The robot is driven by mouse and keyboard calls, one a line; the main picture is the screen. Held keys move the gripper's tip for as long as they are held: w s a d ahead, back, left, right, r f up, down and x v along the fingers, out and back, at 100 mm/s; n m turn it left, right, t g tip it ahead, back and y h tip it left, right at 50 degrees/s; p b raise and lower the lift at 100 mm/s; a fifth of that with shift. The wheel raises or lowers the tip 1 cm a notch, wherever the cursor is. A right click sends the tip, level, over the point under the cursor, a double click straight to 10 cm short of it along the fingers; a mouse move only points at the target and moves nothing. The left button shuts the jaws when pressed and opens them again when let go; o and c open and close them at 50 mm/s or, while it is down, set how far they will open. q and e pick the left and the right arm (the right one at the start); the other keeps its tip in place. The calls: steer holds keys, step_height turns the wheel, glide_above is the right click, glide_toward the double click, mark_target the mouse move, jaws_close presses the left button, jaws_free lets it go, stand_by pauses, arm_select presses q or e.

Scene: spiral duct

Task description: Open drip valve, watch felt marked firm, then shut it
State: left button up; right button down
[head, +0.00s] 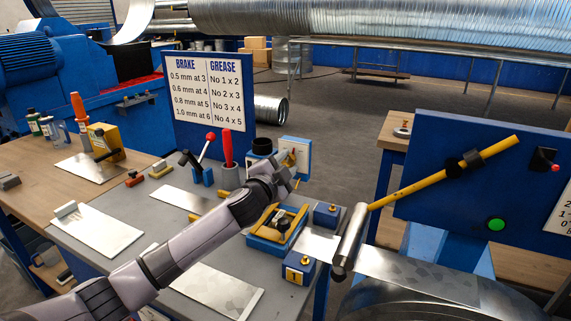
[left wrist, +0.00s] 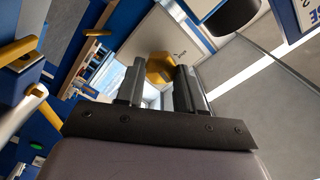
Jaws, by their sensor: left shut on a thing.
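My left gripper (head: 284,181) reaches over the grey bench to a small blue unit with a pale front plate (head: 301,150), which looks like the drip valve's housing. In the left wrist view a brass-coloured knob (left wrist: 160,67) shows at the tips of my left fingers (left wrist: 157,88), and the gripper is shut on it. The fingers and wrist partly hide the knob in the head view. Whether the valve is open cannot be told. I cannot pick out the felt marked firm with certainty. My right gripper is not in view.
A red-handled tool in a grey cup (head: 230,178), a blue-and-yellow fixture (head: 268,236) and small blue blocks (head: 298,269) crowd the bench near my arm. Metal sheets (head: 215,290) lie flat. A yellow lever (head: 440,175) and steel roller (head: 350,240) stand at right.

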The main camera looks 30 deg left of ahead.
arm_select(q)
steer(key=o, duration=1)
steer(key=shift+o, duration=0.2)
steer(key=shift+s, duration=0.15)
steer(key=s, duration=0.7)
steer(key=shift+d+b, duration=0.2)
steer(key=shift+b, duration=0.1)
steer(key=shift+f, duration=0.1)
